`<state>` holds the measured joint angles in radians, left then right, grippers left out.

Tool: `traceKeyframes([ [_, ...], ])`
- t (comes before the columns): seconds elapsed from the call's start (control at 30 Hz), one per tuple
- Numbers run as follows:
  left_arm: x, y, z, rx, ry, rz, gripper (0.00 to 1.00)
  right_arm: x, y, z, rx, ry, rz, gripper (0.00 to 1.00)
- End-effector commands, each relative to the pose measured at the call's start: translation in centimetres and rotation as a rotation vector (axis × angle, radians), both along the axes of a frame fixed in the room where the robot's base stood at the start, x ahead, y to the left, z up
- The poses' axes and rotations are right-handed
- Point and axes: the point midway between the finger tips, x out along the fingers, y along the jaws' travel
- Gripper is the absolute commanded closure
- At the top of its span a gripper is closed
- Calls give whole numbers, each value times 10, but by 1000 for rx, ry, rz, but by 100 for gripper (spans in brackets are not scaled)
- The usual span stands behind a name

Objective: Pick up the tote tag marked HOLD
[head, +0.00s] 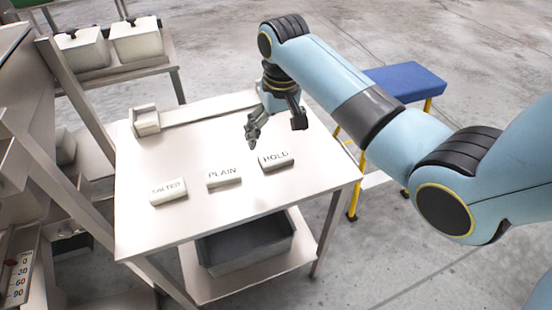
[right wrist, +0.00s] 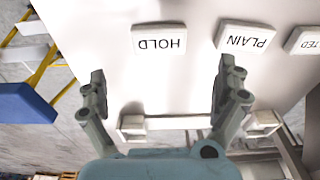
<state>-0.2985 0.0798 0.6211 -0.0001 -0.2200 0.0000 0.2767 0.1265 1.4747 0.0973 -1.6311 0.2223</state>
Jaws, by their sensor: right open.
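The tote tag marked HOLD (head: 276,160) is a small white block with dark letters. It lies on the white table (head: 255,205), the rightmost of three tags in the head view. In the right wrist view the HOLD tag (right wrist: 159,40) lies ahead of the fingers, upside down in the picture. My right gripper (head: 252,137) is open and empty above the table, behind and a little left of the HOLD tag. Its two fingers show apart in the right wrist view (right wrist: 160,90), with bare tabletop between them. My left gripper is not in view.
The PLAIN tag (head: 224,177) and a tag that reads SALTED (head: 168,191) lie left of HOLD. A low rail with an end block (head: 146,121) runs along the table's back. A dark bin (head: 245,243) sits on the shelf below. A blue bench (head: 405,80) stands right.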

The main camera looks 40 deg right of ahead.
Motion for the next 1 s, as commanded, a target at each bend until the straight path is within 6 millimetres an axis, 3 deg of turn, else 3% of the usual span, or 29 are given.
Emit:
traceKeyframes([
  [0.1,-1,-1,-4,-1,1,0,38,2,0,-22,0,2,1,0],
  [0.37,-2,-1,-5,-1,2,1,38,5,-2,-46,0,1,2,0],
  [0.6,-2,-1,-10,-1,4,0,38,9,-4,-82,0,0,1,0],
  [0.9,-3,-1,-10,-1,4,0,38,10,-4,-87,-1,-2,2,0],
  [1.0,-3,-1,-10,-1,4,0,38,10,-4,-87,-1,-2,2,13],
])
